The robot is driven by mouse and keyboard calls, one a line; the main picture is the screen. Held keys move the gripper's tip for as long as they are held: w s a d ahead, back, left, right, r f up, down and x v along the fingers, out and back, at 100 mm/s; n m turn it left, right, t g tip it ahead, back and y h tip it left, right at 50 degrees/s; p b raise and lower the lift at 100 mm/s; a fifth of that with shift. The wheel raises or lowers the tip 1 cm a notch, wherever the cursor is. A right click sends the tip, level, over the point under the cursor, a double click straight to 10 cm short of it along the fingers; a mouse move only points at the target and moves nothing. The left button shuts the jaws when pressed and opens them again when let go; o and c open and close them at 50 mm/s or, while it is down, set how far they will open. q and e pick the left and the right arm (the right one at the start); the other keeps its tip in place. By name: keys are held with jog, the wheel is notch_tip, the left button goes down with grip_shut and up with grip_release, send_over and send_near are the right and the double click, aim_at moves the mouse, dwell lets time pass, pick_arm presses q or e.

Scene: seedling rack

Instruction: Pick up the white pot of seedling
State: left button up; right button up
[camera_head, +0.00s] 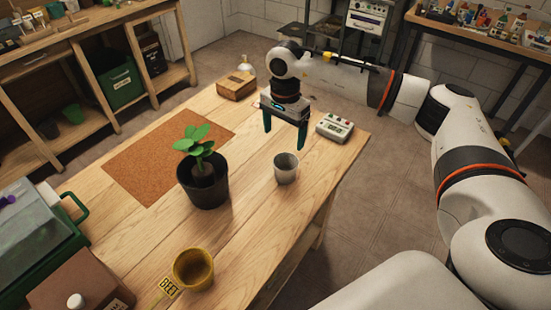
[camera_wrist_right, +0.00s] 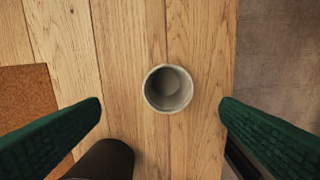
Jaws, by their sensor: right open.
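A small white-grey pot (camera_head: 286,168) stands upright on the wooden table near its right edge. It looks empty, with no seedling showing in it. In the right wrist view the pot (camera_wrist_right: 168,89) lies between the two green fingers, seen from above. My right gripper (camera_head: 284,138) is open, pointing down above and a little behind the pot, not touching it. A green leafy seedling (camera_head: 198,143) grows in a larger black pot (camera_head: 205,187) left of the white pot. My left gripper is not in view.
A yellow pot (camera_head: 193,283) with a BEET label (camera_head: 168,287) is at the front. A brown mat (camera_head: 140,170), a cardboard box (camera_head: 237,85) and a small white device (camera_head: 334,127) are also on the table. A green-lidded bin (camera_head: 35,235) stands at left.

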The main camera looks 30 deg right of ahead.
jog(key=p, duration=0.1)
send_near(286, 165)
jog(key=s+a+f, duration=0.1)
jog(key=s+a, duration=0.1)
jog(key=shift+w+d+f, duration=0.1)
jog(key=shift+w+f, duration=0.05)
jog(key=shift+f, duration=0.25)
jog(key=f, duration=0.1)
jog(key=f+p, duration=0.1)
jog(key=f, duration=0.2)
jog(key=shift+s+f+p, duration=0.1)
jog(key=shift+s+p, duration=0.2)
jog(key=shift+p, duration=0.1)
jog(key=shift+f, duration=0.35)
jog(key=shift+w+d+f, duration=0.1)
jog(key=shift+f, duration=0.05)
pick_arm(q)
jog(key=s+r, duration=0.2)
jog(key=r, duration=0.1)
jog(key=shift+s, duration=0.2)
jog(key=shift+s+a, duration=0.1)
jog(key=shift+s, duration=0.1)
pick_arm(e)
jog(key=c, duration=1)
